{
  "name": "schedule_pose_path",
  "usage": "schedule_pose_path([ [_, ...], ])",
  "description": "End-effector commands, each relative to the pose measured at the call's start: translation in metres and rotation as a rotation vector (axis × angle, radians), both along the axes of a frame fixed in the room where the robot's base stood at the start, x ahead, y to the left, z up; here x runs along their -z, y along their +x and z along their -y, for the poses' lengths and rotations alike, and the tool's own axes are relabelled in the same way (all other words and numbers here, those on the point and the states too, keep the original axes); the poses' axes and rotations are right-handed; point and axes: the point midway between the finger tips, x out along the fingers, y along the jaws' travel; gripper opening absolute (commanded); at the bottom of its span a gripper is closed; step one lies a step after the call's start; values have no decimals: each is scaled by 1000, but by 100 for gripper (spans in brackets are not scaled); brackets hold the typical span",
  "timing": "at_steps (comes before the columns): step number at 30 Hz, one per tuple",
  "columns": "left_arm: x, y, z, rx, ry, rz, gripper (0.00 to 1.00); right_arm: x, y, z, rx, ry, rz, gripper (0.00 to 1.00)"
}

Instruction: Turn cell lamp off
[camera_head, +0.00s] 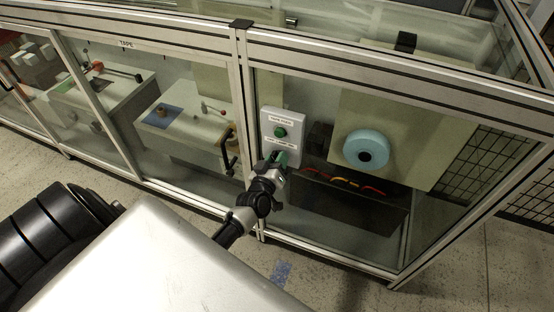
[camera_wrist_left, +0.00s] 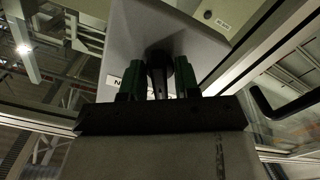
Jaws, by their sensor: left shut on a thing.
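A pale control box (camera_head: 284,125) is mounted on the front of the glazed cell, beside an upright frame post. The gripper hides most of the knob in the head view. My right gripper is out of view.
The aluminium frame post (camera_head: 241,100) and glass panels are close around the gripper. Behind the glass are a blue round part (camera_head: 366,150), red and yellow items (camera_head: 345,183) and worktables (camera_head: 185,130). The concrete floor (camera_head: 200,230) in front is clear.

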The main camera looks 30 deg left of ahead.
Motion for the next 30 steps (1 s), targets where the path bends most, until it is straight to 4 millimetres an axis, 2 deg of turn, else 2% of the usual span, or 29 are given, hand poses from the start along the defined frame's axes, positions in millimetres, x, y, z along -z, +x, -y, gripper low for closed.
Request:
schedule_pose_path([
  [11,2,-1,1,1,-8,-2,8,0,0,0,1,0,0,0],
  [12,2,-1,1,1,-8,-2,34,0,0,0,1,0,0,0],
  [14,1,-1,1,1,-7,-2,40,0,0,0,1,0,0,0],
  [23,1,-3,1,0,-5,-1,40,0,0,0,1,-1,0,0],
  [26,1,-12,3,0,-6,-1,40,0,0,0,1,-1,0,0],
  [30,2,-38,8,-1,-7,-4,40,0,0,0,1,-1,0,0],
])
